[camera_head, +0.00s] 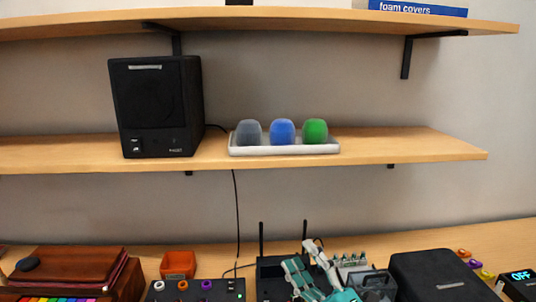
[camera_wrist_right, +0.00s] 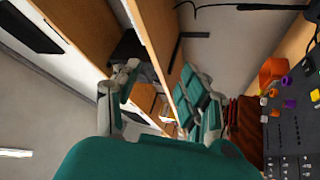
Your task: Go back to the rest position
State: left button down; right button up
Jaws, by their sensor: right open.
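My right gripper (camera_head: 297,254) reaches up from the bottom edge of the head view, right of the middle. Its teal and grey fingers are spread apart with nothing between them. It shows in front of a black device with two antennas (camera_head: 270,268) and hides part of it. In the right wrist view the open gripper (camera_wrist_right: 160,68) also holds nothing, with the shelves behind it. My left gripper is in neither view.
A middle shelf (camera_head: 420,149) carries a black speaker (camera_head: 156,106) and a white tray (camera_head: 285,149) with grey, blue and green foam covers. On the table stand an orange container (camera_head: 178,265), a brown case (camera_head: 68,268) and a black case (camera_head: 435,273). Space above the table is open.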

jog(key=s+d+f+m+g+h, duration=0.2)
jog(key=d+f+m+h, duration=0.4)
jog(key=f+m, duration=0.15)
jog(key=s+d+f+m+g+h, duration=0.2)
jog(key=d+f+m+h, duration=0.35)
jog(key=f, duration=0.25)
jog(key=s+d+f+m+g, duration=0.1)
jog(key=s+f+m+g, duration=0.2)
jog(key=s+f+g, duration=0.6)
jog(key=s+d+f+m+g, duration=0.1)
jog(key=s+f+m+g, duration=0.1)
jog(key=s+f, duration=0.8)
jog(key=s+f+g, duration=0.1)
jog(key=s+f, duration=0.1)
jog(key=f, duration=1)
jog(key=s+f, duration=0.3)
jog(key=f, duration=0.9)
jog(key=s+d+f+g+b, duration=0.1)
jog(key=s+d+f, duration=0.2)
jog(key=s+f, duration=1.2)
jog(key=shift+s+f+g, duration=0.3)
jog(key=shift+s, duration=0.1)
